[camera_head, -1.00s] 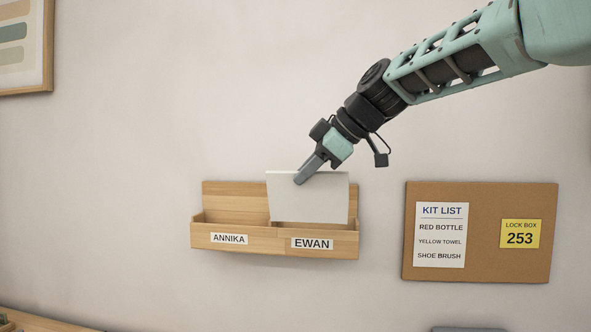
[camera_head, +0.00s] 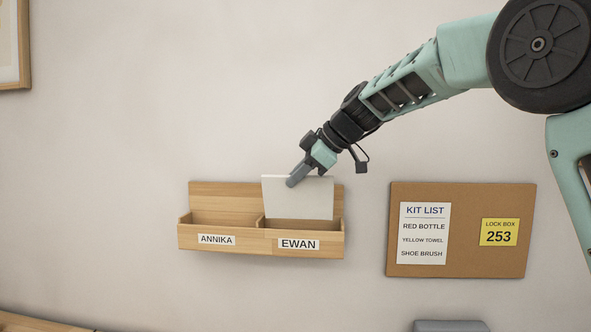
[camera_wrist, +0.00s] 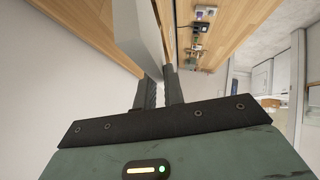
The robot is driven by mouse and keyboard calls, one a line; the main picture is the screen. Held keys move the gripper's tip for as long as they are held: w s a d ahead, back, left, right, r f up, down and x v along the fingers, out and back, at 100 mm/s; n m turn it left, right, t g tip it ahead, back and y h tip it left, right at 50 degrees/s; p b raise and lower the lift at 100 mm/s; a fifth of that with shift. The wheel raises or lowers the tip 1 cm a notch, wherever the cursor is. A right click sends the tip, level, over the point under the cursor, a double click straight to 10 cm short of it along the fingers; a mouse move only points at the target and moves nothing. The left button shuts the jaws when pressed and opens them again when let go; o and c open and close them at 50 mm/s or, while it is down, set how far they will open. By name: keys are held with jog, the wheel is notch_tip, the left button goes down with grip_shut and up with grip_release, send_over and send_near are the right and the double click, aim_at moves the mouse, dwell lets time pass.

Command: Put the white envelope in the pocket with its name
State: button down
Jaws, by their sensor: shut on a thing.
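The white envelope (camera_head: 300,200) is held upright, blank side showing, in front of the wooden rack's back board. It also shows in the wrist view (camera_wrist: 138,35). My gripper (camera_head: 292,181) is shut on its upper left part; its fingers also show in the wrist view (camera_wrist: 160,90). The wooden rack (camera_head: 222,189) on the wall has a left pocket labelled ANNIKA (camera_head: 216,240) and a right pocket labelled EWAN (camera_head: 298,244). The envelope appears above the EWAN pocket, its lower edge near the opening. I cannot tell whether that edge is inside. No name shows on the envelope.
A cork board (camera_head: 461,268) with a kit list (camera_head: 424,233) and a yellow lock box note (camera_head: 499,232) hangs right of the rack. A framed picture (camera_head: 14,45) hangs at upper left. The wall around the rack is clear.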

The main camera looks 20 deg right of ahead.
aim_at(298, 209)
jog(key=shift+w+d+p, duration=0.2)
jog(key=shift+w+p, duration=0.15)
jog(key=shift+w, duration=0.15)
jog(key=shift+w+d+p, duration=0.15)
jog(key=shift+w+p, duration=0.15)
jog(key=shift+w, duration=0.15)
jog(key=shift+w+d+f, duration=0.1)
jog(key=shift+w+f, duration=0.1)
jog(key=shift+f, duration=0.05)
notch_tip(298, 209, down, 6)
jog(key=b, duration=0.7)
jog(key=shift+f+b, duration=0.1)
jog(key=shift+b, duration=0.25)
jog(key=c, duration=1.4)
grip_release()
jog(key=b+v, duration=0.3)
jog(key=v, duration=1.4)
jog(key=shift+s+b, duration=0.25)
jog(key=shift+b, duration=0.15)
